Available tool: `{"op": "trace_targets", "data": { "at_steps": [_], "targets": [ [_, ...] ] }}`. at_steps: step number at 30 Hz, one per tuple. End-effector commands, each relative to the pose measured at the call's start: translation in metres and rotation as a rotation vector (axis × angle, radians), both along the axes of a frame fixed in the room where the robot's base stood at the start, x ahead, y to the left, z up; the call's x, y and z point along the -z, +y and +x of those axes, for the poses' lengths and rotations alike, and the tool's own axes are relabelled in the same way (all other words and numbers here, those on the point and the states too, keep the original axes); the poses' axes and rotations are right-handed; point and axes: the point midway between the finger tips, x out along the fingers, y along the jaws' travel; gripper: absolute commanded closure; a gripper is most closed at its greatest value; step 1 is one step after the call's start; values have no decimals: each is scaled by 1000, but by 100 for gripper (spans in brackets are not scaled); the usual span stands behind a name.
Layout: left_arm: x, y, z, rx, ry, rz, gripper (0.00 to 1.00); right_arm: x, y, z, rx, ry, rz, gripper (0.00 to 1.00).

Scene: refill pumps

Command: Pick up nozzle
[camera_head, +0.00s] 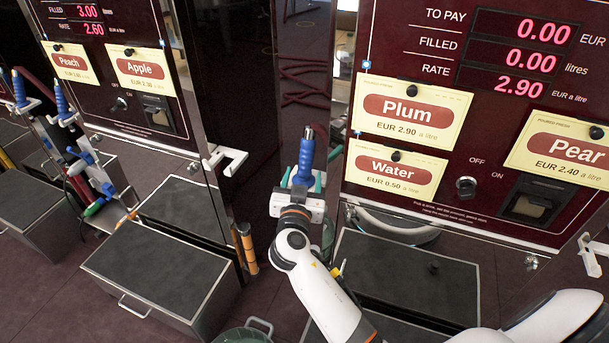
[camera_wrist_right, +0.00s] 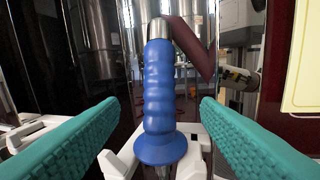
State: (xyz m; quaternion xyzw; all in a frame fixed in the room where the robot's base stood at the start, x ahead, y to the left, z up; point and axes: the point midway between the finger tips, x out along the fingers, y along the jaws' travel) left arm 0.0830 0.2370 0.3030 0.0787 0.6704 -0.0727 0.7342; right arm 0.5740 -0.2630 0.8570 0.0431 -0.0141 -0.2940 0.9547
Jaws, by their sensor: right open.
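The nozzle (camera_head: 305,158) has a blue ribbed grip and a metal tip pointing up. In the right wrist view the nozzle (camera_wrist_right: 159,95) stands upright in a white holder (camera_wrist_right: 190,160), its blue flange low between the fingers. My right gripper (camera_head: 302,185) is at the nozzle. Its teal fingers (camera_wrist_right: 160,125) are open, one on each side of the blue grip, with gaps on both sides and no contact seen. The lower end of the nozzle is hidden by my gripper in the head view. My left gripper does not show.
A pump with Plum (camera_head: 410,110), Water (camera_head: 395,170) and Pear (camera_head: 570,145) labels stands at right. The Peach and Apple pump (camera_head: 120,100) stands at left with more blue nozzles (camera_head: 62,98). A grey box (camera_head: 160,268) is on the floor, beside a green bucket (camera_head: 243,336).

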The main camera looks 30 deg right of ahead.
Motion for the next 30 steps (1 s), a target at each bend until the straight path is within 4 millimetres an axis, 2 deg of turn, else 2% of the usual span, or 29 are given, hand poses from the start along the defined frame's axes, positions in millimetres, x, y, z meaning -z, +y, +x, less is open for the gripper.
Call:
{"op": "trace_targets", "data": {
  "at_steps": [8, 15, 24, 26, 30],
  "targets": [
    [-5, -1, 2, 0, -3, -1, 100, 0, -13, 20, -2, 2, -3, 43],
    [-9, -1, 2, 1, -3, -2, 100, 0, -32, 48, -1, 2, -3, 43],
    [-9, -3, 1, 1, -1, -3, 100, 1, -36, 54, -2, 3, -1, 43],
    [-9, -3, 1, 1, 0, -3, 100, 1, -36, 54, -2, 3, -1, 49],
    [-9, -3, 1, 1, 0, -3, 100, 1, -36, 54, -2, 3, -1, 72]
  ]
}}
